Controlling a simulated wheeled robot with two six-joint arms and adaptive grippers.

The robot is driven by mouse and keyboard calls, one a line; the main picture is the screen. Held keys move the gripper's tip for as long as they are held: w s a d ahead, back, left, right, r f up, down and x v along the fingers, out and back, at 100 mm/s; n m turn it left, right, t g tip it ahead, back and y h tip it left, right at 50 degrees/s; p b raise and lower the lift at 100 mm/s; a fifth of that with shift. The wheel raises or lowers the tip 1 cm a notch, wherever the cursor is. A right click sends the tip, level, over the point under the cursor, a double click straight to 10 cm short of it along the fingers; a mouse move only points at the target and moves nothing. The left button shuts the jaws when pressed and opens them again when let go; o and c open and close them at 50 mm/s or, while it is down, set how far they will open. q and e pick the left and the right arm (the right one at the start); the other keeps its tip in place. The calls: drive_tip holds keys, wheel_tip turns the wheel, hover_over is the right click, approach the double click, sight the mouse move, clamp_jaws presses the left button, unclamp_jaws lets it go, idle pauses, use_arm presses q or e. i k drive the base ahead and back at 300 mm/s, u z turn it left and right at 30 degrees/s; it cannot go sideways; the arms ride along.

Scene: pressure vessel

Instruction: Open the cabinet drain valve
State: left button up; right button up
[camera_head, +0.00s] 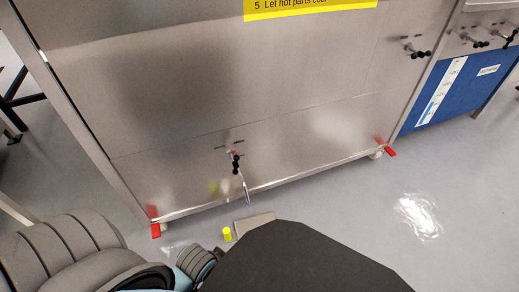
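The metal cabinet (330,70) fills most of the head view. A small valve (235,160) with a black handle sits low on its front panel, left of the middle, and a thin metal spout hangs below it. The handle points roughly downward. I cannot tell from this view whether the valve is open or shut. Grey rounded links of my arm show at the lower left, well apart from the valve. Neither gripper's fingers are in view.
A yellow cylinder (227,234) and a flat greyish piece (255,222) are on the floor before the cabinet. Red caster levers show at its left corner (156,230) and right corner (390,151). More black-handled valves (416,51) are at upper right. Floor at right is clear.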

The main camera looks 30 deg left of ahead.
sight(235, 158)
drive_tip(key=u, duration=0.4)
drive_tip(key=i, duration=0.8)
drive_tip(key=u, duration=0.9)
